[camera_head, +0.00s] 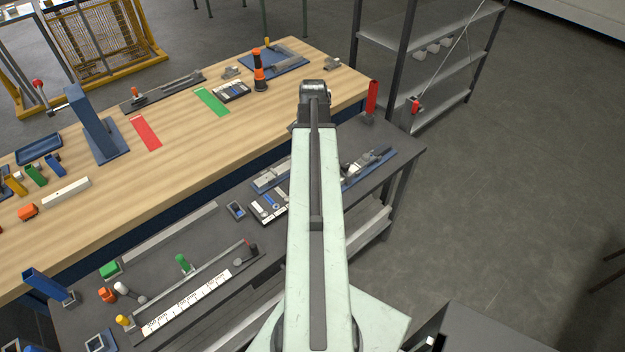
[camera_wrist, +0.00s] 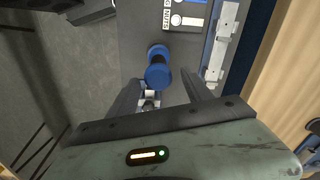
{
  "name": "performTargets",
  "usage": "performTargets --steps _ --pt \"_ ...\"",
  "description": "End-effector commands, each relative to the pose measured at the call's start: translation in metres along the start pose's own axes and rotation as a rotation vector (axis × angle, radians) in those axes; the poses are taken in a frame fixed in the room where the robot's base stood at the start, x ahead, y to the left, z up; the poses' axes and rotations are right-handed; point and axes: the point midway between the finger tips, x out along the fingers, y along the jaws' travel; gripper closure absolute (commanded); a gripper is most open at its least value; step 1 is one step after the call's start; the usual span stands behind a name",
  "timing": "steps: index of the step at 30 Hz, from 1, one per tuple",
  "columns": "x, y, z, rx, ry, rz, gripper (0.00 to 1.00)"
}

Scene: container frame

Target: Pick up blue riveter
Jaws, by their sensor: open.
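The blue riveter (camera_wrist: 158,70), a blue and black cylindrical thing, stands in the wrist view on the dark grey bench, seen from above. A small pale metal holder (camera_wrist: 150,97) shows just below it in the picture. My gripper (camera_wrist: 160,84) is open, with one finger on each side of the riveter's lower part in the picture. I cannot tell how far above it the fingers are, and nothing is held. In the head view my arm hides the riveter and my gripper.
A red tool (camera_head: 372,96) stands at the bench's right end. The grey bench (camera_head: 205,235) carries rails, trays and several small coloured parts. The wooden table (camera_head: 185,165) behind holds an orange and black tool (camera_head: 259,72). A metal shelf (camera_head: 440,65) stands at the back right.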

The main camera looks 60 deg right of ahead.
Motion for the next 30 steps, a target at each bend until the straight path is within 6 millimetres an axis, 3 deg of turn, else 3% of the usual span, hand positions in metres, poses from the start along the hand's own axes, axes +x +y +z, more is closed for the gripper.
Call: performTargets --steps 1,8,16,24,25,30 --pt "0.013 0.000 0.000 0.000 0.000 0.000 0.42" --pt "0.019 0.001 0.001 0.001 0.000 0.000 0.42" --pt "0.063 0.003 0.004 0.001 0.000 0.000 0.42" --pt "0.063 0.003 0.004 0.002 0.000 0.000 0.42" --pt "0.063 0.003 0.004 0.002 0.000 0.000 0.44" --pt "0.063 0.003 0.004 0.002 0.000 0.000 0.92"
